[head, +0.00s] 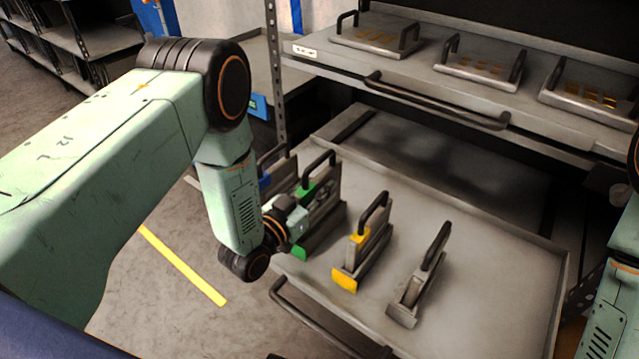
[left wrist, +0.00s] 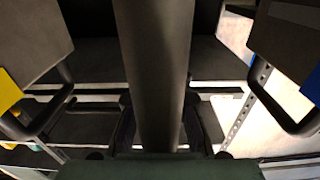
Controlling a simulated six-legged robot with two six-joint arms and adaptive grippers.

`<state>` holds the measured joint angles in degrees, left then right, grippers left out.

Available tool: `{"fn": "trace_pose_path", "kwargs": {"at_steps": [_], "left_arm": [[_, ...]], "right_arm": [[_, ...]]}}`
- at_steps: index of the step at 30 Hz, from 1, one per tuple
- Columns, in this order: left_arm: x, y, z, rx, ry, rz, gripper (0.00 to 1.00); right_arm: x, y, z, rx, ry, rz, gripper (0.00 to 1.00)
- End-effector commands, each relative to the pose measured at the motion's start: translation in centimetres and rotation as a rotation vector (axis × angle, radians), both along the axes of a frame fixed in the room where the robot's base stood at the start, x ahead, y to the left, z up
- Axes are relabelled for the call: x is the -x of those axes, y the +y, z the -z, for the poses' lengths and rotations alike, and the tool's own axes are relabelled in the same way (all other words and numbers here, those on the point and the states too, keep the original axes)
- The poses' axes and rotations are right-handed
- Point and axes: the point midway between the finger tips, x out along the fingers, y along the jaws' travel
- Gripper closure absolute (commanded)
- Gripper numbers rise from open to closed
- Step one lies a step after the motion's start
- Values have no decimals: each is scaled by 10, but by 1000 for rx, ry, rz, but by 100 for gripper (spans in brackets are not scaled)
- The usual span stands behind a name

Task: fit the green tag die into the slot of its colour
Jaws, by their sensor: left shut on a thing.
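The green tag die (head: 333,181) is an upright dark plate with an arched black handle and a green tag. My left gripper (head: 305,213) is shut on it and hides part of its plate. In the left wrist view a thick dark grey bar (left wrist: 155,70) stands between the fingers, very close. The green-marked slot (head: 300,252) is below the die on the pull-out tray. The die seems to sit higher over its slot than the yellow one does. I cannot tell whether its lower edge is inside. My right gripper is out of view.
A yellow tag die (head: 375,243) and a grey die (head: 424,272) stand to the right on the tray (head: 490,290). A blue tag die (head: 266,180) stands close on the left. Several handled plates lie on the upper shelf (head: 440,85). The tray's right part is clear.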

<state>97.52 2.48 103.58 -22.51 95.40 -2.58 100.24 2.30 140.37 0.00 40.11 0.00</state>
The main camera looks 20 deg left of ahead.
Motion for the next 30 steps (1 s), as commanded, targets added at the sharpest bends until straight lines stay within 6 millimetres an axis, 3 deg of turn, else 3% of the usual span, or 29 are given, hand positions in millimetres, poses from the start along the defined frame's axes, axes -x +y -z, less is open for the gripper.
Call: {"fn": "trace_pose_path", "kwargs": {"at_steps": [5,14,26,27,30], "left_arm": [[-2,0,4,2,-12,0,100],[-2,0,37,1,-12,0,100],[-2,0,40,1,-11,1,100],[0,0,43,-1,-1,1,78],[0,0,42,-1,-1,1,70]], "right_arm": [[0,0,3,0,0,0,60],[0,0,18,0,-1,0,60],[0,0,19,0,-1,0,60],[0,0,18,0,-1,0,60],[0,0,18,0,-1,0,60]]}}
